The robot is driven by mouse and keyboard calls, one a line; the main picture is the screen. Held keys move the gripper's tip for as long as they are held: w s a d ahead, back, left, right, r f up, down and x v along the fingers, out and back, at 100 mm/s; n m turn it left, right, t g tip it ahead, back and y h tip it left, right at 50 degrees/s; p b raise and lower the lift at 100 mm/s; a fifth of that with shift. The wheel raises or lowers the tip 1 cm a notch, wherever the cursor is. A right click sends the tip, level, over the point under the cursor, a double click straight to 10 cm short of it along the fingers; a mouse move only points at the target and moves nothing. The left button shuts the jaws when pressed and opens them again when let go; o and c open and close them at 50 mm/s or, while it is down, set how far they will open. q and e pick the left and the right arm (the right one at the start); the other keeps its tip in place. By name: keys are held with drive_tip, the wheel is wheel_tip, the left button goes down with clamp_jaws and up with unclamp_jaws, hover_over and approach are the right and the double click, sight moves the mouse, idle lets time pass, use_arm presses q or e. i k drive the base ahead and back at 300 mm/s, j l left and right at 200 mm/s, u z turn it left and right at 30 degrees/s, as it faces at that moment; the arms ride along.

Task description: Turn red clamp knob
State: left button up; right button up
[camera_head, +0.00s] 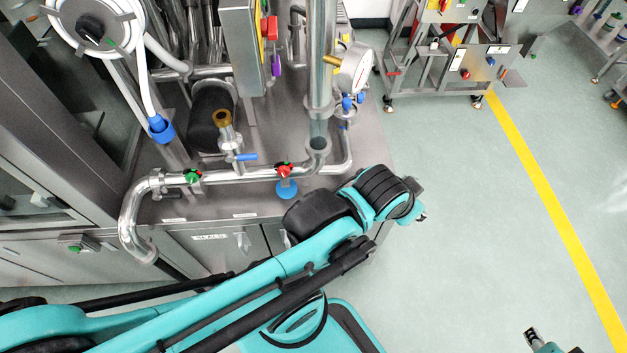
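The red clamp knob (284,169) sits on top of a horizontal steel pipe, with a blue round part (287,189) just below it. My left arm crosses from the left, below the pipe, and ends to the right of the knob. My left gripper (419,203) is at its end, past the bench's right edge, apart from the knob and mostly hidden by the wrist. Its opening cannot be made out. My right gripper (533,339) only just shows at the bottom right, far from the knob. Its finger state is unclear.
A green knob (192,176) sits on the same pipe (237,174) to the left. A blue-handled valve (243,157), a vertical pipe (320,60) and a pressure gauge (356,68) stand near the red knob. Open floor (480,220) with a yellow line lies to the right.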

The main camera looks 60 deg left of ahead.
sight(283, 170)
drive_tip(key=i+l+z, duration=0.25)
drive_tip(key=l, duration=0.3)
drive_tip(key=i+l+z, duration=0.2)
drive_tip(key=i+l, duration=0.25)
drive_tip(key=i+u, duration=0.25)
drive_tip(key=u, duration=0.15)
drive_tip(key=i+l+u, duration=0.1)
drive_tip(key=i+u, duration=0.25)
drive_tip(key=i+l+u, duration=0.1)
drive_tip(key=u, duration=0.3)
drive_tip(key=i+u, duration=0.15)
drive_tip(key=u, duration=0.3)
drive_tip(key=i+u, duration=0.15)
drive_tip(key=u, duration=0.25)
drive_tip(key=i+l+u, duration=0.1)
drive_tip(key=u, duration=0.35)
drive_tip(key=i+l+u, duration=0.15)
drive_tip(key=u, duration=0.3)
drive_tip(key=i+l+u, duration=0.1)
drive_tip(key=u, duration=0.35)
drive_tip(key=l+u, duration=0.25)
drive_tip(key=u, duration=0.15)
drive_tip(key=i+l+u, duration=0.15)
drive_tip(key=u, duration=0.2)
drive_tip(key=i+l+u, duration=0.1)
drive_tip(key=l+u, duration=0.65)
drive_tip(key=i+j, duration=0.05)
